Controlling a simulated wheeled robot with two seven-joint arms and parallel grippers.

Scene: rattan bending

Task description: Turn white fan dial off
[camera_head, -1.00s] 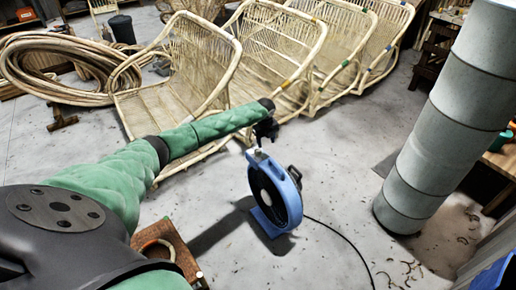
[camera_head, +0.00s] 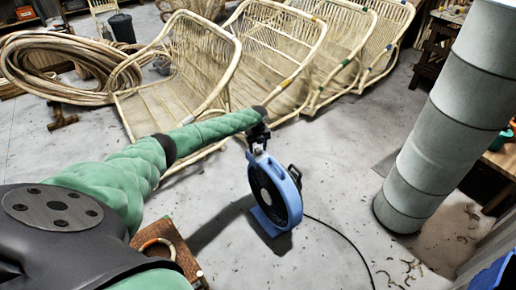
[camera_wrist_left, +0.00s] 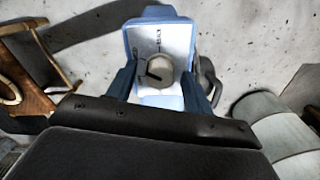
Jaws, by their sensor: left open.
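A blue floor fan (camera_head: 274,196) with a dark round grille stands on the concrete floor. Its round pale dial (camera_wrist_left: 160,72) sits on a white panel with small dark markings, best seen in the left wrist view. A dark pointer shows on the dial. My left gripper (camera_head: 257,143) is just above the top of the fan. In the left wrist view, the fingers of my left gripper (camera_wrist_left: 162,88) are spread apart on both sides of the dial, with no clear contact. In the head view the gripper hides the dial. My right gripper is not in view.
Several rattan chair frames (camera_head: 190,70) stand behind the fan. A large grey duct column (camera_head: 440,125) rises at the right. A black cable (camera_head: 345,240) runs from the fan across the floor. A small wooden stool (camera_head: 168,250) stands left of the fan.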

